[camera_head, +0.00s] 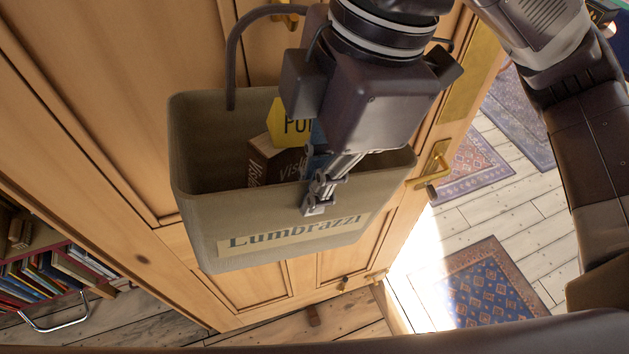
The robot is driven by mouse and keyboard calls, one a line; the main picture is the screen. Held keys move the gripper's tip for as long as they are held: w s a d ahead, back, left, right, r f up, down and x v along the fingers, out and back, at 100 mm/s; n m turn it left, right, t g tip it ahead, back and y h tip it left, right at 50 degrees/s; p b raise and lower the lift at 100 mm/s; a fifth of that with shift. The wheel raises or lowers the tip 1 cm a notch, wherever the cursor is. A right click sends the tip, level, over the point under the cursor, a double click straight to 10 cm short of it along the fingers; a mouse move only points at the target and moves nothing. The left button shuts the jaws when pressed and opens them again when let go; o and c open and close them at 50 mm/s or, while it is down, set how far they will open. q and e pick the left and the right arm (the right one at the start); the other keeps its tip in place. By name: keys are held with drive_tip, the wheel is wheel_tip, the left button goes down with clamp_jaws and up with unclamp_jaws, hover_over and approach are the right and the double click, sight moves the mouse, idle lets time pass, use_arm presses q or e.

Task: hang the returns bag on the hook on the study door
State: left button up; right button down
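The returns bag (300,234) is a grey-beige, open-topped bin-like bag marked "Lumbrazzi". It is off the floor, close in front of the wooden study door (100,80). A dark curved handle (233,70) rises from it and passes behind my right arm. Books or boxes (262,158) stick up inside. My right gripper (318,198) reaches down over the bag, with its fingers close together at the front rim; the inner finger contact is partly hidden. A brass hook (289,14) shows on the door at the top edge, near the handle's top; whether they touch is unclear. My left gripper is out of view.
A brass door handle (432,172) stands right of the bag. Beyond the door's edge lies pale plank floor with rugs (490,285). A low shelf of books (50,275) with a metal bar (55,325) is at the lower left.

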idle(0.4)
drive_tip(key=c, duration=2.1)
unclamp_jaws()
drive_tip(key=shift+s, duration=0.1)
drive_tip(key=v, duration=1.2)
